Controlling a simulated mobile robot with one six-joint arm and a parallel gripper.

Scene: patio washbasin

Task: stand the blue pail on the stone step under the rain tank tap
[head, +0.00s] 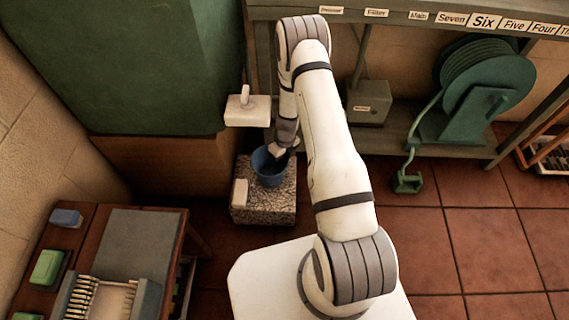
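The blue pail (269,168) stands upright, as far as I can see, on the speckled stone step (264,209). My gripper (283,153) is at the pail's upper right rim. Its fingers are small and partly hidden, so I cannot tell whether they are closed on the rim. The green rain tank (150,60) is at the upper left on a brown base. A pale tap (247,108) with an upright lever juts from its right side, above and slightly left of the pail in the picture. The tap's outlet is not visible.
A small cream block (240,192) sits on the step's left side. A wooden table (76,240) with brushes and a sponge is at lower left. A green hose reel (470,95) and grey box (369,102) are at right. Tiled floor (480,240) is clear at lower right.

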